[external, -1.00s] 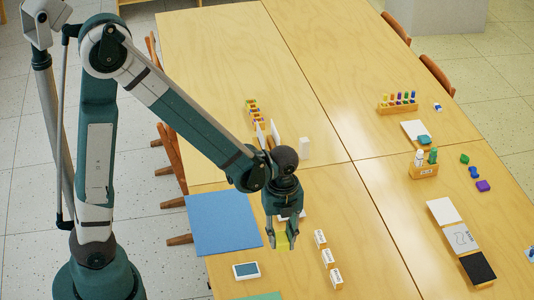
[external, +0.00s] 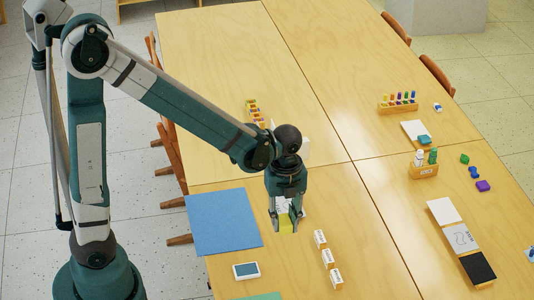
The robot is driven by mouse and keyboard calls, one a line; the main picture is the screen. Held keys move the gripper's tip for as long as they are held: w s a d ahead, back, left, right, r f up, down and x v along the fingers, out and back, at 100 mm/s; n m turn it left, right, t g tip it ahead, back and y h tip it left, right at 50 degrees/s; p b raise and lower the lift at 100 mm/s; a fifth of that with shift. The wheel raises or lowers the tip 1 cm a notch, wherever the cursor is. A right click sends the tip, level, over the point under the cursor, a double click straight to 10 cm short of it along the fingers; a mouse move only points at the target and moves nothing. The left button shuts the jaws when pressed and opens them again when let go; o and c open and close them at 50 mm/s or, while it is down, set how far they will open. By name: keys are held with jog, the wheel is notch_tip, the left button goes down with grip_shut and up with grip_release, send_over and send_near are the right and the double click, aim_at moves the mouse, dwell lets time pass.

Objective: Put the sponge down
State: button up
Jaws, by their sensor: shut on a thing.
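My gripper (external: 285,226) is over the near table in the external view, to the right of the blue mat. It is shut on a yellow sponge (external: 286,224), of which only a small part shows between the fingers. I cannot tell whether the sponge touches the table or hangs above it. A white thing shows behind the fingers, mostly hidden.
A blue mat (external: 222,222) lies to the left. A small device with a screen (external: 246,270) and several labelled blocks (external: 327,257) stand nearer. White, grey and black squares (external: 461,238) lie to the right. A wooden holder with bottles (external: 424,170) stands beyond. Bare table lies between.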

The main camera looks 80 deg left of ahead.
jog(key=w+a+r+n, duration=0.15)
jog(key=w+a, duration=0.35)
jog(key=a, duration=1.2)
jog(key=w+a+n, duration=0.3)
jog(key=w+a, duration=0.1)
jog(key=a, duration=1.3)
jog(key=s+a+f+n, duration=0.1)
jog(key=s+a, duration=0.2)
jog(key=a, duration=0.8)
jog(key=s+a+n, duration=0.2)
jog(key=s+a, duration=0.2)
jog(key=a, duration=0.7)
jog(key=s+a+f+n, duration=0.1)
jog(key=s+a, duration=0.2)
jog(key=a, duration=0.8)
jog(key=shift+a+f+p, duration=0.2)
jog(key=shift+f, duration=1)
jog(key=shift+a+f+p, duration=0.2)
jog(key=shift+f, duration=0.95)
jog(key=shift+f, duration=0.1)
jog(key=shift+f+b, duration=0.6)
jog(key=shift+f, duration=2.4)
